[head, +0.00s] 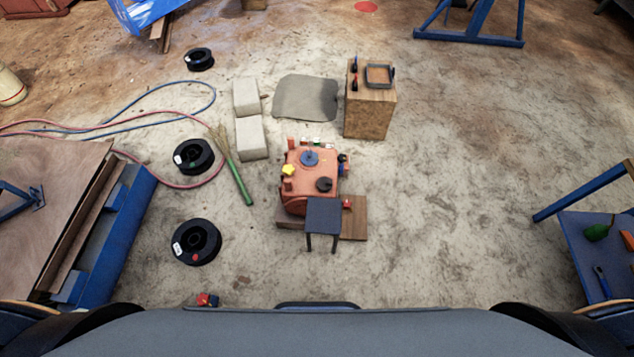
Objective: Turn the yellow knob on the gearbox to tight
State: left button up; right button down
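The gearbox (305,181) is an orange-red housing standing on the floor near the middle of the head view. The yellow knob (289,170) sits on the left side of its top face and looks star-shaped. It is too small to tell its setting or any markings. A blue round part (310,158) and a black round part (324,184) are also on the gearbox top. Neither of my grippers shows; only my own body and parts of my arms are at the bottom edge.
A small dark table (324,215) stands right in front of the gearbox. A wooden box (370,112) stands behind it. Black spools (196,242), grey blocks (251,138), a green-handled broom (238,178) and hoses lie left. A blue-framed bench (112,245) is left, a blue shelf (574,236) right. Floor right of the gearbox is clear.

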aim_at(288, 169)
jog(key=j+u, duration=0.3)
jog(key=u, duration=0.15)
jog(key=j+u, duration=0.45)
jog(key=l, duration=0.1)
